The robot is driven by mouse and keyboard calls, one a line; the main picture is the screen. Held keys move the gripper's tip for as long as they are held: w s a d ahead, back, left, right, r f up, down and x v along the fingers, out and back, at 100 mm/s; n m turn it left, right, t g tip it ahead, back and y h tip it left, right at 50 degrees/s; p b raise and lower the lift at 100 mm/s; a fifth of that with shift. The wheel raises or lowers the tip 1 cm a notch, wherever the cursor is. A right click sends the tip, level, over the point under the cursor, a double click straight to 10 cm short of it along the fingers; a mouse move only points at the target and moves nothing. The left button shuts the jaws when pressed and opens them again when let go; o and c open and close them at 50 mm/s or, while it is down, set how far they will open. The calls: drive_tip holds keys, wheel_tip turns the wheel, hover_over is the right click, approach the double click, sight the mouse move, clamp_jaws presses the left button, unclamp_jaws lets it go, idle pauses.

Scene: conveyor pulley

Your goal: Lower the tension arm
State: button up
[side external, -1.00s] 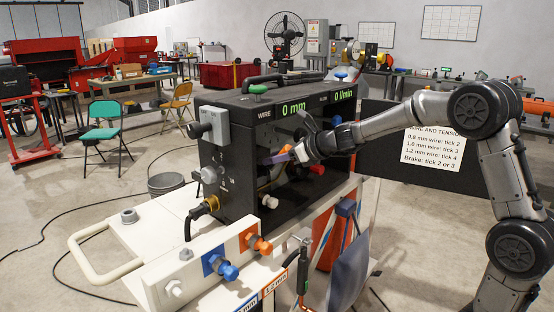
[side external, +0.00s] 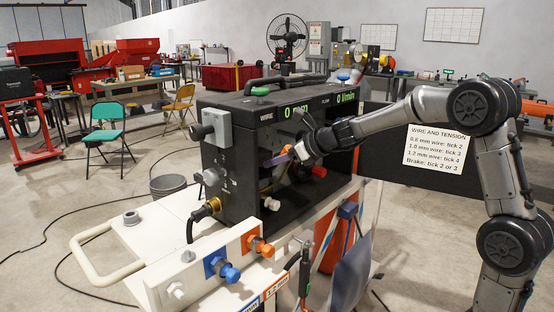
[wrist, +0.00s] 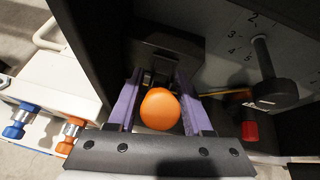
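My gripper (wrist: 160,88) reaches into the open front of the black wire feeder housing (side external: 231,130). In the wrist view its two purple fingers stand on either side of a round orange knob (wrist: 160,109), with thin gaps showing beside it. I cannot tell whether this knob is the end of the tension arm; what it is fixed to is hidden. A grey post with a black knob (wrist: 274,92) stands on the right by a numbered scale (wrist: 246,38).
A red knob (wrist: 250,131) lies below the black knob. The white bench (side external: 140,240) carries blue (side external: 228,271) and orange (side external: 262,247) fittings. A sign (side external: 440,147) lists tension ticks by wire size. Housing walls sit close around my gripper; the displays read 0.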

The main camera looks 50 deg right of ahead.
drive_tip(key=shift+o, duration=0.8)
drive_tip(key=v, duration=1.4)
